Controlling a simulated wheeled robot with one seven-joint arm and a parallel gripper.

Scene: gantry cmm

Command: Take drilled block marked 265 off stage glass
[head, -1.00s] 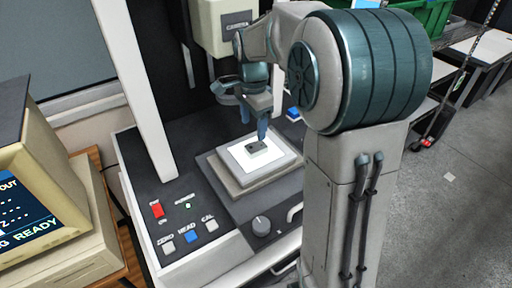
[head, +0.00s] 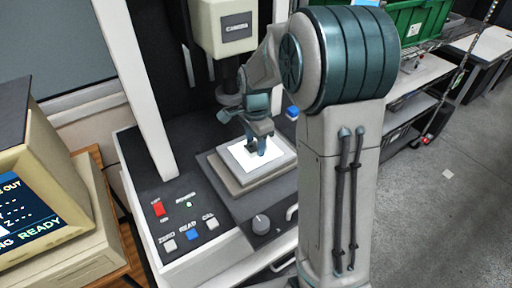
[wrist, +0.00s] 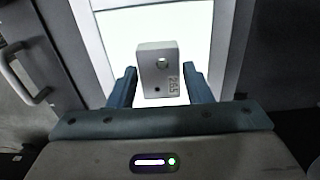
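The drilled block (wrist: 158,72) is a small grey block with a large hole, a smaller hole and the mark 265, seen in the wrist view. It lies on the bright white stage glass (wrist: 120,28), which also shows in the head view (head: 277,155). My gripper (wrist: 160,80) is open, with one blue finger on each side of the block and a gap visible at each side. In the head view my gripper (head: 256,146) is down at the glass and largely hides the block.
The machine's camera head (head: 225,28) hangs behind my arm. A knob (head: 261,224) and several buttons, one of them red (head: 159,209), are on the front panel. A monitor (head: 25,215) stands at left. A handle (wrist: 18,72) shows at left in the wrist view.

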